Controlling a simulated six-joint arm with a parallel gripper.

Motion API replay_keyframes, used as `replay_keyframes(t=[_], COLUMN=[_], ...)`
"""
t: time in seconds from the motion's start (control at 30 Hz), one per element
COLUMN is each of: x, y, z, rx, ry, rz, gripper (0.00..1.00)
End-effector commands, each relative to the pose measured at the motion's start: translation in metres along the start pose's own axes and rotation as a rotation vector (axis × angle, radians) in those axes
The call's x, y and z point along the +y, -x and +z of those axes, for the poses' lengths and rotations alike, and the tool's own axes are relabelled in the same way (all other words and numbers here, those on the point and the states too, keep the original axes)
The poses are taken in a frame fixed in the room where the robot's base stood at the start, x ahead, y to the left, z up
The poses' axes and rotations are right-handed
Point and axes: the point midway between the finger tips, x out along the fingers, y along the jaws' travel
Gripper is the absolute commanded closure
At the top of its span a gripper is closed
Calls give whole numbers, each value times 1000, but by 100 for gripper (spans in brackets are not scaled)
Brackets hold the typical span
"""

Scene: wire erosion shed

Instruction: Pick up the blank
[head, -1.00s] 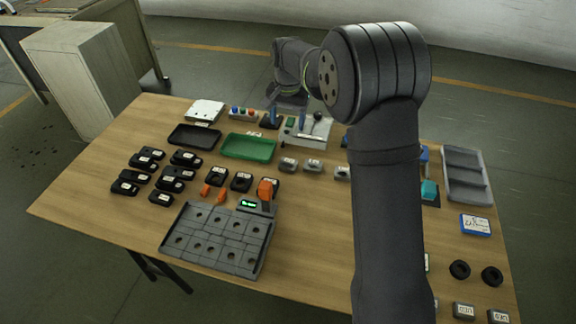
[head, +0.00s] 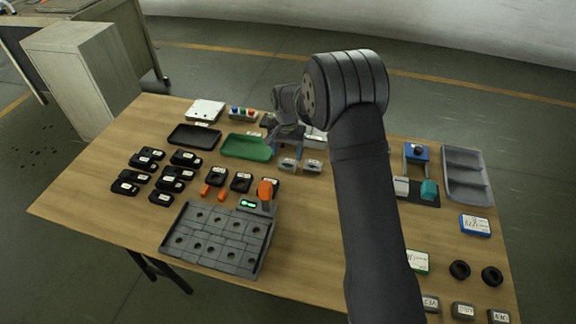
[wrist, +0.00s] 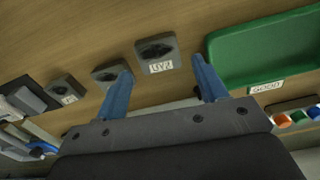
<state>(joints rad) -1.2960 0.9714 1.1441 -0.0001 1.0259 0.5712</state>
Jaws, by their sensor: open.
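Small grey blanks with white labels stand in a row on the table. The one nearest the green tray, a blank (head: 288,164), also shows in the wrist view (wrist: 157,53), with a dark recess on top and a label whose text I cannot read surely. A second blank (head: 312,166) stands beside it; in the wrist view (wrist: 110,73) my left-hand finger partly covers it. A third blank (wrist: 65,90) is farther left. My gripper (wrist: 161,66) has its two blue fingers apart, with nothing held. The first blank lies just beyond the gap between the fingertips.
The green tray (wrist: 222,55) marked GOOD sits close to the right-hand finger. A black tray (head: 172,137), several black labelled parts (head: 186,158) and a grey fixture plate (head: 166,243) are to the left. An orange-topped device (head: 265,189) stands in front of the blanks.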

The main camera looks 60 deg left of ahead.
Motion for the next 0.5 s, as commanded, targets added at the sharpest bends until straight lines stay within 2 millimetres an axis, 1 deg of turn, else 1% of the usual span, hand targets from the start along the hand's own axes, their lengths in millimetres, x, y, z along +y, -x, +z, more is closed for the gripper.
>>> replay_keyframes(t=[0.17,0.33,0.4,0.5], x=[2,4,4,3], y=[-18,-44,-49,-50], z=[-1,-3,-3,-3], rx=[-2,-1,0,1], ry=[-1,0,-1,-1], rz=[1,1,0,-2], gripper=[35,35,35,35])
